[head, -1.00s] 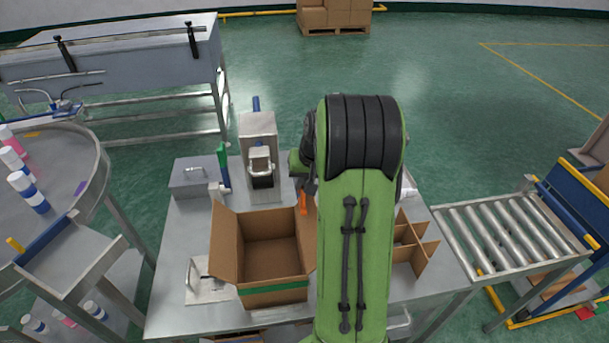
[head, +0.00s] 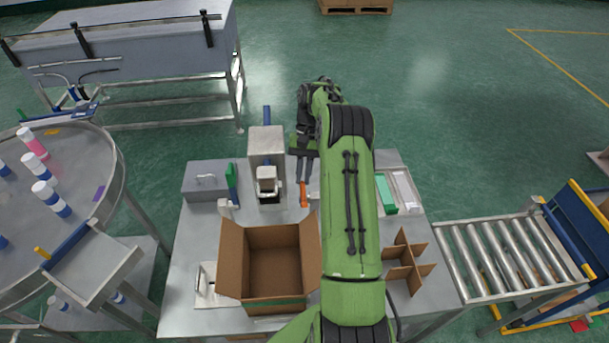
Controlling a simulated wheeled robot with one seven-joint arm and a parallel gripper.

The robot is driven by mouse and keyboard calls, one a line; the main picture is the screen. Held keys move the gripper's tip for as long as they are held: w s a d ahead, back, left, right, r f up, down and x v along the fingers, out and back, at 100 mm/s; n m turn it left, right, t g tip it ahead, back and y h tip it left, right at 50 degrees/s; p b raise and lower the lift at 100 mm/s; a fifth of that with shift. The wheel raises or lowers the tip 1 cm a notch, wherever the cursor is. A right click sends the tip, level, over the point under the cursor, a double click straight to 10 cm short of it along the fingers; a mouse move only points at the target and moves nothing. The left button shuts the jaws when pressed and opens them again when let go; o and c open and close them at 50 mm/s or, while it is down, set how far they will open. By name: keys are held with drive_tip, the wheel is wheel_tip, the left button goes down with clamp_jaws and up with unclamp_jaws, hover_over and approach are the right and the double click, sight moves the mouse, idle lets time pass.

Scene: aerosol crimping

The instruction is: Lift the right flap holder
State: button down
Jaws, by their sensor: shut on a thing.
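The right flap holder, which I take to be the orange piece (head: 303,194), stands at the back of the table, just right of the grey crimping machine (head: 266,150). My gripper (head: 304,172) points down with its dark fingers shut on the top of this piece. The contact is small and partly blurred. I cannot tell whether the piece touches the table. The open cardboard box (head: 275,265) is in front of it, with side flaps spread left and right. The right flap is partly hidden by my arm.
A green-handled piece (head: 231,178) stands left of the machine, by a grey box (head: 207,182). A cardboard divider (head: 405,262) and a green block (head: 385,194) lie right of my arm. A roller conveyor (head: 500,255) adjoins the table's right side.

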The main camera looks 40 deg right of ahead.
drive_tip(key=shift+w+d+g+y, duration=0.3)
drive_tip(key=shift+w+d+g, duration=0.05)
drive_tip(key=shift+w+g, duration=0.2)
drive_tip(key=shift+w+r, duration=0.1)
